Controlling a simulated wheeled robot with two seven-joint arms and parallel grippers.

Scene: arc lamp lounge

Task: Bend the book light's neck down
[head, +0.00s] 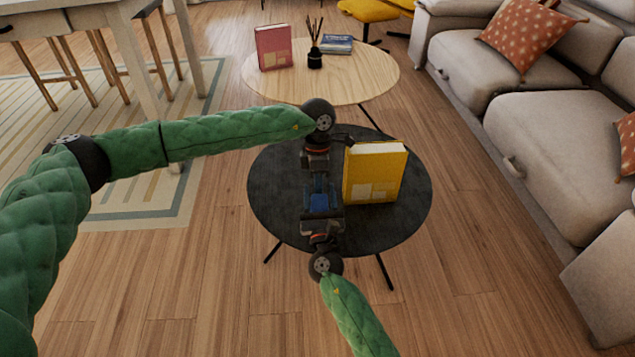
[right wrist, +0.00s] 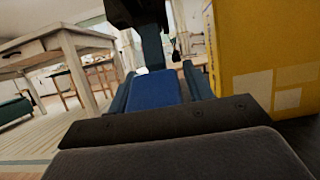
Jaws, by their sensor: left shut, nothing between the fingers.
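A yellow book (head: 374,173) stands upright on the black round table. It also fills the right side of the right wrist view (right wrist: 262,60). A small dark piece (head: 344,139) at the book's upper left corner looks like the book light. A thin dark part (right wrist: 176,47) beside the book's edge in the right wrist view may be its neck or head. My left gripper (head: 316,165) is shut and empty, pointing down just left of the book. My right gripper (head: 320,188) is low, left of the book, with blue and teal fingers; its opening is unclear.
The black round table (head: 410,205) has bare room right of the book. Behind it, a pale wooden table (head: 366,84) holds a pink book (head: 273,47), a reed diffuser (head: 314,55) and a blue book (head: 337,44). A grey sofa (head: 530,125) stands at the right.

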